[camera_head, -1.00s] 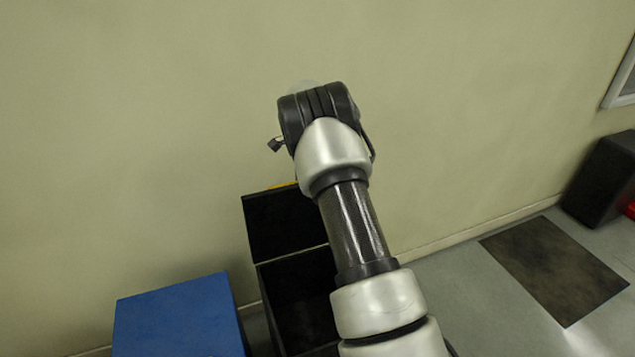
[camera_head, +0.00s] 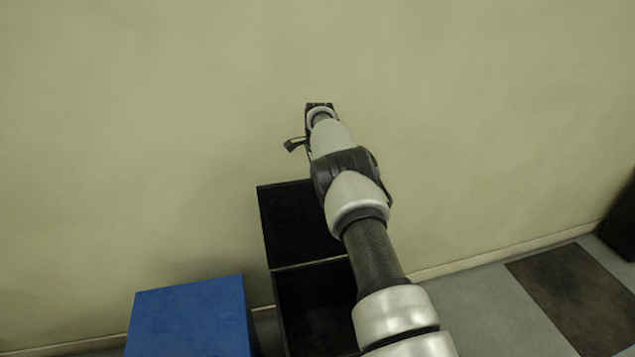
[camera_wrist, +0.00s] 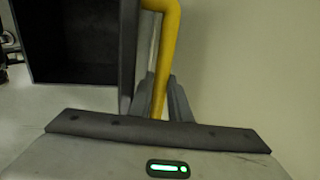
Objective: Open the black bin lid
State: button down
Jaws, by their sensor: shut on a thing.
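The black bin (camera_head: 312,305) stands against the wall in the head view, its dark inside showing beside my arm. Its black lid (camera_head: 290,222) is raised at the back and stands up near the wall. In the wrist view a yellow handle (camera_wrist: 168,40) runs beside the lid's grey edge (camera_wrist: 128,50). My gripper (camera_wrist: 158,92) is shut on this yellow handle, with a grey finger on either side. The handle's lower end is hidden behind the gripper body. In the head view my arm hides the lid's right side, and my fingers are not visible.
A blue box (camera_head: 190,318) stands just left of the bin. The plain wall (camera_head: 480,110) is close behind the lid. A dark mat (camera_head: 575,300) lies on the floor at right, and a dark object (camera_head: 622,222) stands at the right edge.

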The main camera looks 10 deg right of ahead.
jog(key=shift+w+a, duration=0.15)
jog(key=c, duration=1.6)
grip_release()
jog(key=shift+f, duration=0.15)
jog(key=shift+c, duration=0.2)
jog(key=s+r, duration=0.3)
jog(key=r, duration=1.4)
jog(key=shift+s, duration=0.2)
